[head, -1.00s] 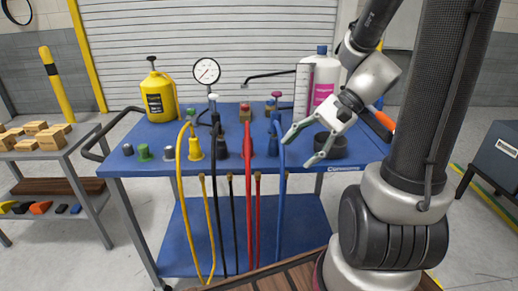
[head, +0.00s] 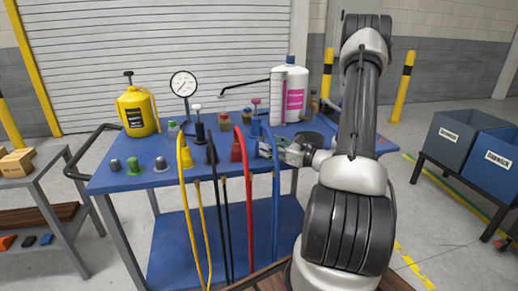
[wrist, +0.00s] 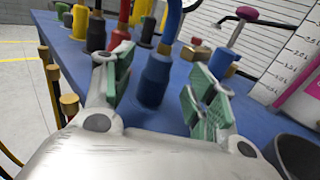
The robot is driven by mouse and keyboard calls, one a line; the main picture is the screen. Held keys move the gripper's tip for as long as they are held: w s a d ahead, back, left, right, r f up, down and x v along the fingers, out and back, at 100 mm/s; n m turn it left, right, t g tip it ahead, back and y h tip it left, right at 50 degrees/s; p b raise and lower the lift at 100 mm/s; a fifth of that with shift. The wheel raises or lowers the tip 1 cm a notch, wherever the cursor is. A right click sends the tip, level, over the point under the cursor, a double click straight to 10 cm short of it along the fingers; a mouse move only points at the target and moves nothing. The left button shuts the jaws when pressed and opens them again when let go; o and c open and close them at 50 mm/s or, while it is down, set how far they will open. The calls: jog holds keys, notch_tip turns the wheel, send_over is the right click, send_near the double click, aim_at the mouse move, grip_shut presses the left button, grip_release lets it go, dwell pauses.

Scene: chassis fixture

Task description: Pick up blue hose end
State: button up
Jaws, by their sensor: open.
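The blue hose end (wrist: 154,80) is a dark blue cylinder standing upright on the blue cart top (head: 125,178), with the blue hose rising from it in the wrist view. The blue hose (head: 276,195) hangs over the cart's front edge in the head view. My gripper (wrist: 163,88) is open, its green-padded fingers on either side of the hose end, with gaps visible. In the head view my gripper (head: 272,148) is low at the cart's front, close to the hose, which partly hides it.
The red hose (head: 240,150), black hose (head: 212,155) and yellow hose (head: 186,160) stand in a row to the left. A dark round cup (wrist: 298,155) lies close right of my gripper. A blue fitting (wrist: 222,62) stands behind. Bottles (head: 290,95) stand at the back.

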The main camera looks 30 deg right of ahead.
aim_at(260, 141)
jog(key=x, duration=0.4)
jog(key=shift+w+a+r, duration=0.1)
jog(key=shift+w+r, duration=0.2)
jog(key=shift+r, duration=0.1)
grip_shut()
jog(key=shift+r, duration=0.15)
